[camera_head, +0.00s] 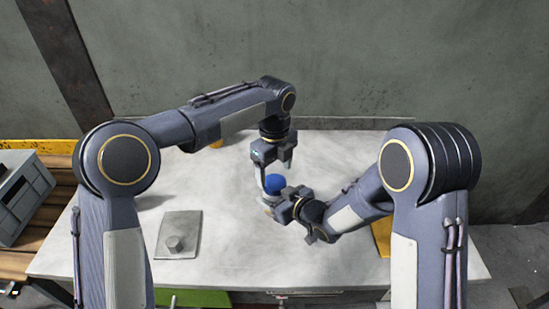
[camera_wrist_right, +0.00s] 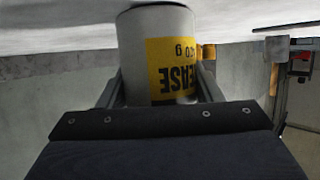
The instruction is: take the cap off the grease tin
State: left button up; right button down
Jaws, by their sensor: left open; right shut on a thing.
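In the right wrist view the tin (camera_wrist_right: 140,50) is a pale cylinder with a yellow label, seen upside down between the two fingers. My right gripper (camera_head: 283,207) is shut on the tin's body from the right. My left gripper (camera_head: 273,170) is open and points down just above the cap, its fingers on either side of it. Whether they touch the cap I cannot tell. The cap is outside the right wrist view.
A yellow item (camera_head: 382,238) is partly hidden behind my right arm. A grey crate (camera_head: 22,198) is at the far left. A wall (camera_head: 350,70) stands behind the table.

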aim_at(275, 182)
pick_arm(q)
jog(key=shift+f, duration=1.7)
jog(key=c, duration=1)
jog(key=n, duration=0.6)
jog(key=shift+n, duration=0.4)
jog(key=o, duration=1.1)
jog(key=shift+r, duration=0.15)
